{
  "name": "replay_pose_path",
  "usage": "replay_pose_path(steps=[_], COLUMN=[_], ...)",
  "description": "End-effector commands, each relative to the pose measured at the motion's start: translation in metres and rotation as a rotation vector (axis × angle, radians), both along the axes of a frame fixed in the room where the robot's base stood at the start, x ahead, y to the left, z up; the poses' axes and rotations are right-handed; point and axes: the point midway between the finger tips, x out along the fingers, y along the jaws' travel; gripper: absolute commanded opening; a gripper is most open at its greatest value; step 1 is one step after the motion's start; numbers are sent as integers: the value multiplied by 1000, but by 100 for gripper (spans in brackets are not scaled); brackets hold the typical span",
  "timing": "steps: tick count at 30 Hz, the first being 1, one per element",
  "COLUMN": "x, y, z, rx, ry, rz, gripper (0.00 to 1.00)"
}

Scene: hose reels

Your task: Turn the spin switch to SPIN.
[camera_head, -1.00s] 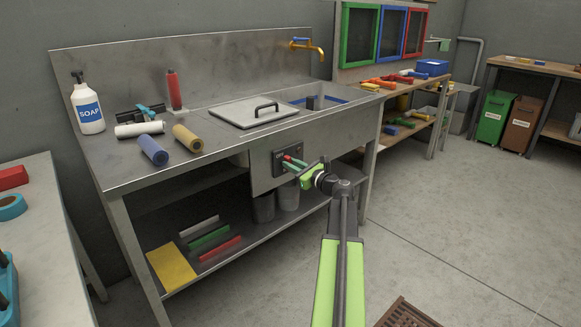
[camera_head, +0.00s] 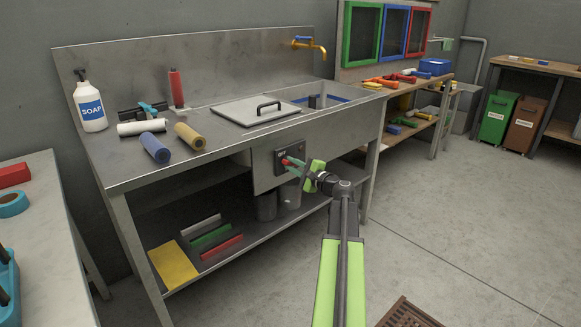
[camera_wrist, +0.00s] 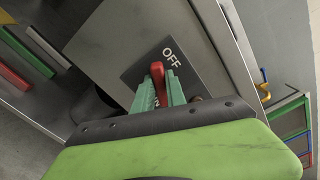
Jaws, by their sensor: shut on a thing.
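The spin switch has a red lever (camera_wrist: 158,80) on a dark plate (camera_wrist: 140,72), where the word OFF shows at one end in the wrist view. The lettering at the other end is mostly hidden behind my gripper. In the head view the plate (camera_head: 290,150) is on the front panel of the steel sink bench. My gripper (camera_wrist: 160,92) has its green fingers on either side of the red lever, shut on it. In the head view my gripper (camera_head: 291,164) is at the plate. The lever's exact setting is hard to read.
The steel bench (camera_head: 120,182) carries a soap bottle (camera_head: 90,102), rolls and a lidded basin (camera_head: 255,109). A lower shelf with coloured bars and bins is under the panel. Open floor (camera_head: 450,225) lies to the right, with a brown grate (camera_head: 405,312) in front.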

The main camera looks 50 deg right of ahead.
Motion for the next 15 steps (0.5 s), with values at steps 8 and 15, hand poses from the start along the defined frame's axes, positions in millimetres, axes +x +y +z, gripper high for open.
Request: replay_pose_path(steps=[8,15], x=[2,1], y=[1,1], z=[-2,-3], rx=[-224,-359], ry=[13,22], rz=[1,0], gripper=[0,0])
